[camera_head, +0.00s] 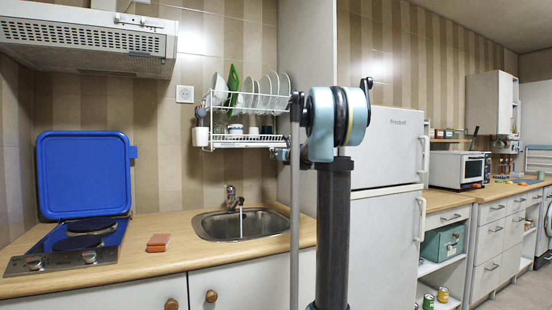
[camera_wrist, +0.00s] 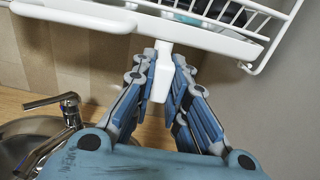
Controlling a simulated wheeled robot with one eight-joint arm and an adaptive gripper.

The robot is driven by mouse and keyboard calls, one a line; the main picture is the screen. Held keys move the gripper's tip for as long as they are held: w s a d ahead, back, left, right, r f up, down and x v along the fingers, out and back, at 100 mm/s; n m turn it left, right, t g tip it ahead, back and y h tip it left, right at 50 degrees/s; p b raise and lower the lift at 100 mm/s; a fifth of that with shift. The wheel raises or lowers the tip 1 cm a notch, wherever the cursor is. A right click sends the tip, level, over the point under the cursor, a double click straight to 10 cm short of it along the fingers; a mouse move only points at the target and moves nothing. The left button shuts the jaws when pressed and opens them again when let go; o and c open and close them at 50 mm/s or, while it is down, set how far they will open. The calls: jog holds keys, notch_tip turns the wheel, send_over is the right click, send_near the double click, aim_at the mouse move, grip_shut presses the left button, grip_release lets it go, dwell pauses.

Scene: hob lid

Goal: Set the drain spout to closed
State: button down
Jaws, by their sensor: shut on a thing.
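The drain spout (camera_wrist: 161,78) is a white flat piece hanging from the underside of the white dish rack tray (camera_wrist: 105,18) in the wrist view. My gripper (camera_wrist: 163,66) has its blue-grey fingers shut on both sides of the spout. In the head view the dish rack (camera_head: 240,142) hangs on the wall above the sink, and a small part of my gripper (camera_head: 281,155) shows at its lower right. My arm hides most of the gripper there, and I cannot make out the spout in that view.
Below are the sink (camera_head: 212,226) and its tap (camera_head: 232,197); the tap also shows in the wrist view (camera_wrist: 68,104). Plates (camera_head: 262,93) stand in the rack. A blue hob lid (camera_head: 84,170) stands raised at left. The fridge (camera_head: 385,210) is at right.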

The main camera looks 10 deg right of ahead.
jog(key=shift+w+d+n+g+y, duration=0.25)
jog(key=shift+n+g+y, duration=0.35)
jog(key=shift+y, duration=0.4)
jog(key=shift+w+d+n+g+y, duration=0.1)
jog(key=shift+d+n+g+y, duration=0.3)
jog(key=shift+n+y, duration=0.5)
jog(key=c, duration=1.6)
grip_release()
jog(key=shift+o, duration=0.2)
jog(key=shift+s, duration=0.1)
jog(key=v, duration=1.1)
jog(key=shift+s+d+f, duration=0.2)
jog(key=shift+s+d, duration=0.05)
jog(key=shift+d, duration=0.05)
jog(key=shift+c, duration=0.2)
